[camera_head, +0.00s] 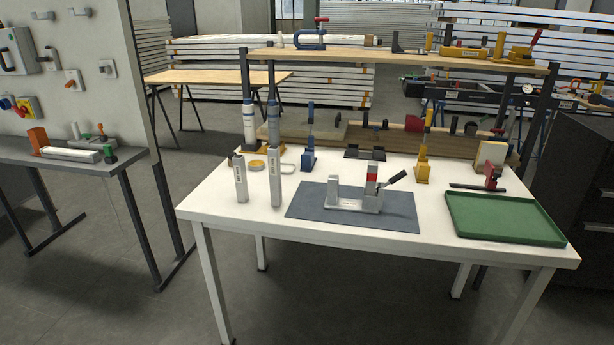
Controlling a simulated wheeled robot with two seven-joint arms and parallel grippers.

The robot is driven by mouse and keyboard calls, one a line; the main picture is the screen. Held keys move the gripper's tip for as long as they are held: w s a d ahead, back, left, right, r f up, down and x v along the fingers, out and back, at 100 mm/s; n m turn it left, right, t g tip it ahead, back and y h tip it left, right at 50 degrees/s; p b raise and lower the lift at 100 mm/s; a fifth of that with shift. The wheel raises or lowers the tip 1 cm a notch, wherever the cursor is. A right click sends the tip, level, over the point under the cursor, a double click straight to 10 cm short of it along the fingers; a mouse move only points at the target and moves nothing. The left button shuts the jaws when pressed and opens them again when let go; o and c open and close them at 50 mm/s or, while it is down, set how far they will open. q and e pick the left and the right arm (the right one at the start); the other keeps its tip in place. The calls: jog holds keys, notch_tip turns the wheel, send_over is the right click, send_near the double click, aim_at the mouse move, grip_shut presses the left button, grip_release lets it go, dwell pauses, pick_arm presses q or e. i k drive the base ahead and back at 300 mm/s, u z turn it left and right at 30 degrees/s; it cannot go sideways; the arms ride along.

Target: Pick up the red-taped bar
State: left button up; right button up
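A short upright piece with red bands near its top (371,174) stands at the right end of a light grey fixture (350,205). It is the only red-banded upright I see on the table. Whether it is a separate bar or part of the fixture, I cannot tell. A black-handled lever (397,177) leans up beside it on the right. The fixture sits on a dark grey mat (300,210) in the middle of the white table (215,205). Neither of my grippers is in view.
Two grey upright bars (240,180) (275,180) stand left of the mat. A green tray (505,218) lies at the right, with a red-and-black tool (490,180) behind it. Blue (309,155) and yellow (423,165) stands are farther back, under a wooden shelf (380,60).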

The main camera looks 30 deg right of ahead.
aim_at(372, 166)
jog(key=u, duration=0.1)
jog(key=i, duration=0.85)
jog(key=z, duration=0.85)
jog(key=i, duration=0.45)
jog(key=z, duration=0.55)
